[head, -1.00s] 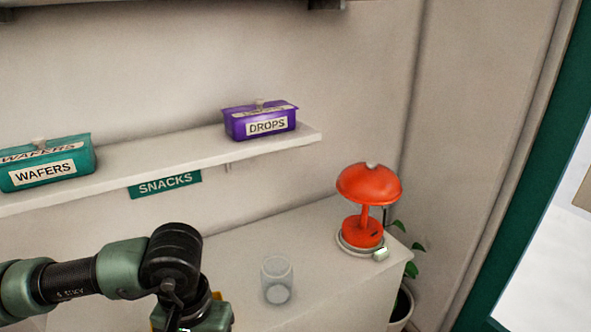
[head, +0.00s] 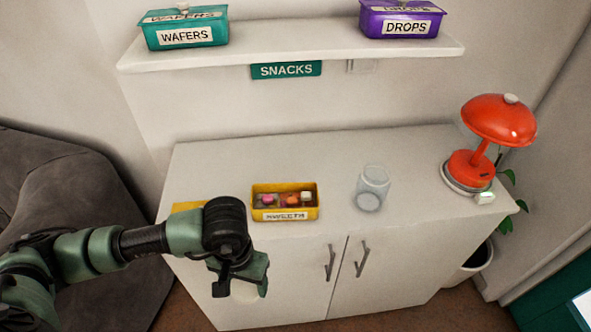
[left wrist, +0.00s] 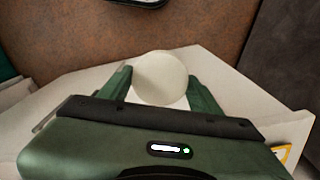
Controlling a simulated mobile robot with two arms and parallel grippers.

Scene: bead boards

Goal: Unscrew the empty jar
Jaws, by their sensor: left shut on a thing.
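A clear, empty-looking glass jar (head: 371,188) stands on the white cabinet top, right of a yellow tray. I see no lid on it. My left gripper (head: 246,283) is in front of the cabinet's front edge, left of the jar and well apart from it. It is shut on a round white thing (head: 249,291), which looks like a lid. In the left wrist view the round white thing (left wrist: 160,78) sits between the two green fingers. Its underside is hidden. My right gripper is not in view.
The yellow tray (head: 285,215) holds several sweets. A yellow edge (head: 189,207) shows behind my arm. A red lamp (head: 474,160) stands at the right end of the cabinet top (head: 330,150). The shelf above carries a teal wafers box (head: 186,35) and a purple drops box (head: 402,24).

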